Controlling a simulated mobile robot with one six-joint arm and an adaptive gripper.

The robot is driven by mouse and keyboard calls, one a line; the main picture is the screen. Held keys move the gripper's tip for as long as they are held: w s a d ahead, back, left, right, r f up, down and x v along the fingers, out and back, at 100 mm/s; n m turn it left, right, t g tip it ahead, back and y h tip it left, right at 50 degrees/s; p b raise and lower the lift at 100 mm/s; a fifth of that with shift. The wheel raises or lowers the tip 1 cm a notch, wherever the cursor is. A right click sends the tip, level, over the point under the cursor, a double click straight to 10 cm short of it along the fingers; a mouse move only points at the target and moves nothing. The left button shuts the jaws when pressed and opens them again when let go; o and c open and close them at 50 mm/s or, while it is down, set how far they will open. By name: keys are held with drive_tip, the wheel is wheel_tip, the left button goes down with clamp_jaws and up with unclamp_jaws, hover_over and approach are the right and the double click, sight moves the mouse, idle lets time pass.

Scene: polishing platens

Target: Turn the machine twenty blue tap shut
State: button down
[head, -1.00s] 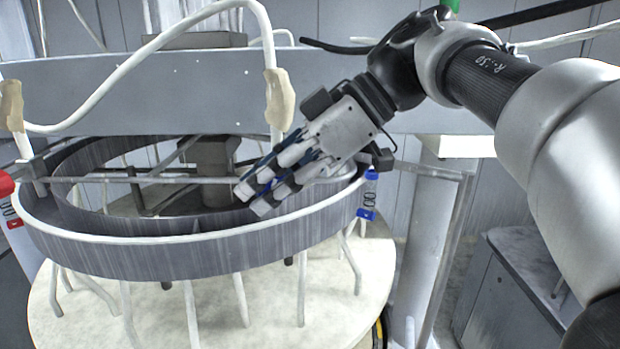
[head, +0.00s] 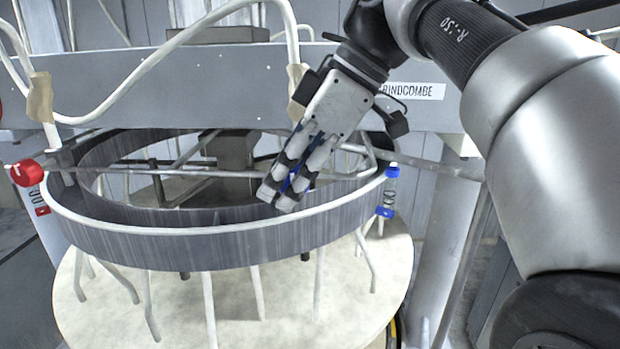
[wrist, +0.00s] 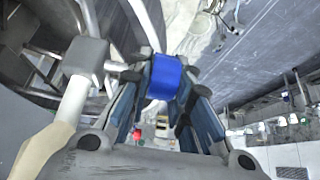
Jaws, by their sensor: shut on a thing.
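A blue tap handle (wrist: 165,78) shows between my fingertips in the wrist view, and the fingers sit against its two sides. In the head view only a little of its blue (head: 297,183) shows between the fingers. My gripper (head: 281,197) points down and left, over the near right rim of the grey ring; it also shows in the wrist view (wrist: 160,85). It is shut on the handle. The handle's mount and the machine's number are hidden or cannot be read.
A red knob (head: 27,172) with a tag stands at the left. A clear piece with blue ends (head: 388,190) stands right of the ring (head: 180,245). A thin rail crosses the ring. White hoses (head: 140,60) loop behind it, before a grey beam (head: 440,110).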

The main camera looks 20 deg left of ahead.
drive_tip(key=c, duration=1.4)
unclamp_jaws()
drive_tip(key=shift+c, duration=0.2)
drive_tip(key=shift+w+d+r, duration=0.15)
drive_tip(key=shift+d+r, duration=0.15)
drive_tip(key=shift+r, duration=0.25)
drive_tip(key=w+d, duration=0.3)
drive_tip(key=d, duration=0.8)
drive_tip(key=shift+w+d, duration=0.25)
